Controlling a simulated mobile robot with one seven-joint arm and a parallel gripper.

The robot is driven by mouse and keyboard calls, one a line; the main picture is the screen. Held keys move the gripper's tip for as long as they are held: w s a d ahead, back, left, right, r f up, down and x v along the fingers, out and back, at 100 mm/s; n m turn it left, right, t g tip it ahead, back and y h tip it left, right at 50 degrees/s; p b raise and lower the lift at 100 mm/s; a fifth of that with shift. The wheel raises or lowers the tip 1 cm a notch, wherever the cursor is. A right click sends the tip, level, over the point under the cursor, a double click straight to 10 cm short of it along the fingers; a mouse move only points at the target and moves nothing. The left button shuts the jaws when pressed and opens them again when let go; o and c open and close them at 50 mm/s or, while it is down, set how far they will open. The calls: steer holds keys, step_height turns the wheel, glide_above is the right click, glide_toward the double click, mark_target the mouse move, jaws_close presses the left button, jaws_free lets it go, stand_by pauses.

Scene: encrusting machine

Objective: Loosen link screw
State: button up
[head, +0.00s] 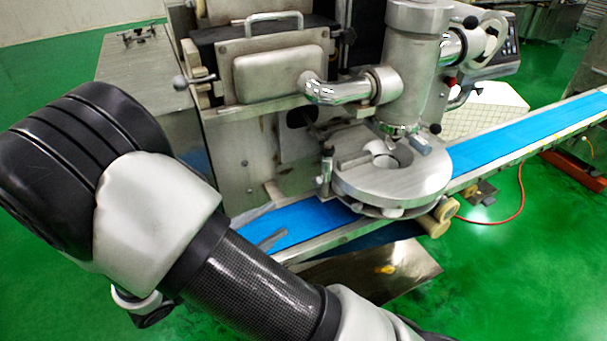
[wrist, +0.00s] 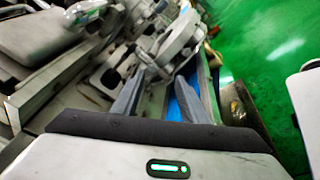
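The encrusting machine (head: 270,75) stands in the middle of the head view, with a round metal disc housing (head: 395,185) over the blue belt (head: 300,222). A small upright metal post with a dark knob (head: 325,165) stands at the disc's left edge; I cannot tell whether it is the link screw. In the wrist view my gripper (wrist: 161,80) has its two grey fingers apart, with nothing visible held between them. The fingers point toward the machine and the blue belt (wrist: 186,100).
A steel pipe elbow (head: 335,90) and a vertical cylinder (head: 412,70) stand above the disc. A handwheel (head: 490,40) is at the upper right. A red hose (head: 510,205) runs over the open green floor (head: 500,270). The belt extends to the right.

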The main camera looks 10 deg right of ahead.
mark_target(315, 184)
steer(key=shift+n+t, duration=0.6)
steer(key=shift+t, duration=0.3)
steer(key=x, duration=0.5)
steer(key=w+f+x, duration=0.1)
steer(key=x, duration=0.4)
steer(key=a+f+x, duration=0.1)
steer(key=x, duration=0.5)
steer(key=shift+w, duration=0.2)
steer(key=shift+a, duration=0.1)
jaws_close()
